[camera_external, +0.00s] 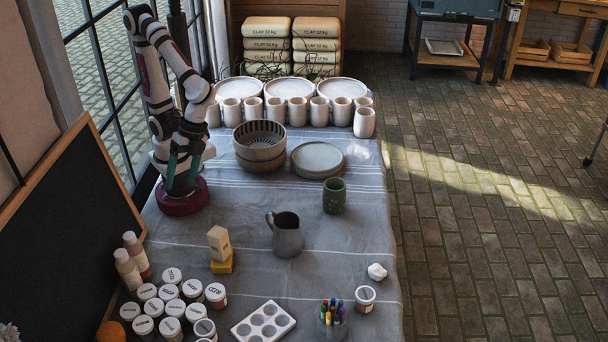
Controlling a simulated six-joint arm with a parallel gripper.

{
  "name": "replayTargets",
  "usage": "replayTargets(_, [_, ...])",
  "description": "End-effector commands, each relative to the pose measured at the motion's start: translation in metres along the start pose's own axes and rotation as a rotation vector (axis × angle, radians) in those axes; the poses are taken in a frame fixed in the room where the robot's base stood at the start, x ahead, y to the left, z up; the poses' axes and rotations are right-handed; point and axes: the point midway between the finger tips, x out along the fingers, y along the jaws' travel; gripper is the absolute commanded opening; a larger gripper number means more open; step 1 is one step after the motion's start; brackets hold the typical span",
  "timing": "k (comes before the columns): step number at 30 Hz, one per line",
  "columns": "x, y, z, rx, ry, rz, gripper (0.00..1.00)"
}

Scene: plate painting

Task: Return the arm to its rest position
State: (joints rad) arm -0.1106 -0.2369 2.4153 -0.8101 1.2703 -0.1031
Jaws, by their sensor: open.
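My arm stands on its round dark red base at the left side of the cloth-covered table (255,200). It is folded up high, with its end hanging down close over the base. My gripper (181,178) points downward there; its fingers look teal, small and partly lost against the arm. It is open, and I see nothing held in it. It is apart from the pottery, the nearest being the stacked bowls (259,160) to its right.
Plates (318,158), a green cup (334,196), a grey pitcher (285,235), a sponge with a block (220,246), paint jars (172,292), a palette (263,323) and a marker holder (332,320) stand on the table. Several cups (364,122) line the back. A blackboard (62,220) and window flank the left.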

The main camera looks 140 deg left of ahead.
Motion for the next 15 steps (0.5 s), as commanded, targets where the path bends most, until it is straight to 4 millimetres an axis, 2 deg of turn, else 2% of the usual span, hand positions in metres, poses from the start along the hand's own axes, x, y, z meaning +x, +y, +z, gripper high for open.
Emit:
replayTargets(1, [-0.006,-0.023,0.026,0.178,-0.022,-0.147,0.72])
replayTargets(3, [-0.018,-0.059,0.049,0.379,-0.063,-0.343,0.72])
replayTargets(6, [-0.034,-0.09,0.061,0.531,-0.098,-0.511,0.72])
replayTargets(9, [-0.04,-0.099,0.063,0.571,-0.111,-0.564,0.72])
replayTargets(15, [-0.04,-0.099,0.062,0.568,-0.11,-0.563,0.72])
